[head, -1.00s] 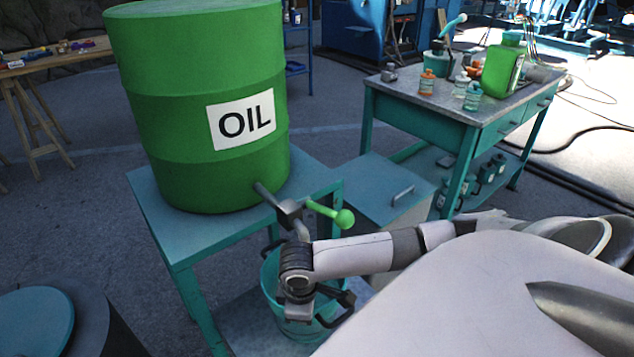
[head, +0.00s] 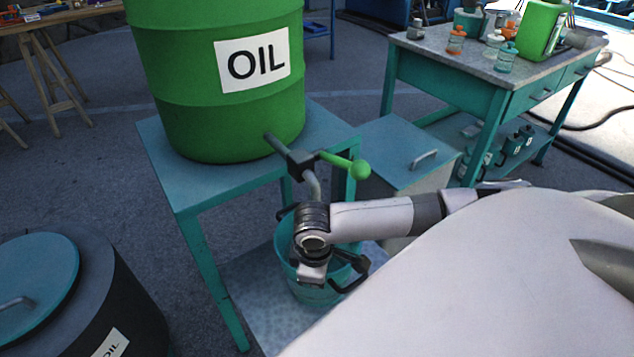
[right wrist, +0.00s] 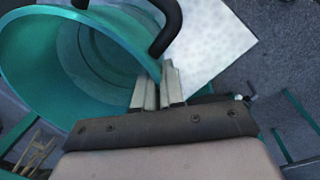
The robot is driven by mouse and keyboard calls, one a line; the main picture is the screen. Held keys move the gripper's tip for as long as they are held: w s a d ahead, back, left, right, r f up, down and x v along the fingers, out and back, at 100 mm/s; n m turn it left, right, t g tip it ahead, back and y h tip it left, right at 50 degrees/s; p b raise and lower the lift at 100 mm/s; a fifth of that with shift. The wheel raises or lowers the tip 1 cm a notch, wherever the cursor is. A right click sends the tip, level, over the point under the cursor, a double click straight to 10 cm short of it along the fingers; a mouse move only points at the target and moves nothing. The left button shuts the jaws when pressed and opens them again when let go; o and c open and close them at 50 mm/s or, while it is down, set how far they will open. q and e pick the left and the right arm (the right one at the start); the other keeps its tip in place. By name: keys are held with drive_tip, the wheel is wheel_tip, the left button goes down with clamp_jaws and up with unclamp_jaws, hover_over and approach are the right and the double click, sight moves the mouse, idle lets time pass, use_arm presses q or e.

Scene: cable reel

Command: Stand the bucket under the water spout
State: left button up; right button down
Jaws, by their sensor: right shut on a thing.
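The teal bucket (head: 318,293) is upright below the grey spout (head: 314,186) of a green drum (head: 200,90) labelled OIL. No spout marked as water shows. My right gripper (head: 346,266) is shut on the bucket's rim, with the wrist covering part of the bucket's opening. In the right wrist view the fingers (right wrist: 158,88) pinch the rim of the bucket (right wrist: 30,65), and its inside looks empty. A dark curved handle (right wrist: 168,25) shows by the rim. I cannot tell whether the bucket's base touches the plate under it. My left gripper is not in view.
The drum stands on a teal table (head: 185,190), with a speckled grey plate (head: 250,290) low beneath it. A green-knobbed tap lever (head: 345,165) sticks out beside the spout. A dark lidded bin (head: 90,300) is at lower left. A cluttered workbench (head: 440,65) stands at upper right.

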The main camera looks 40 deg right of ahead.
drive_tip(key=c, duration=1.2)
unclamp_jaws()
drive_tip(key=shift+f, duration=0.1)
drive_tip(key=shift+c, duration=0.2)
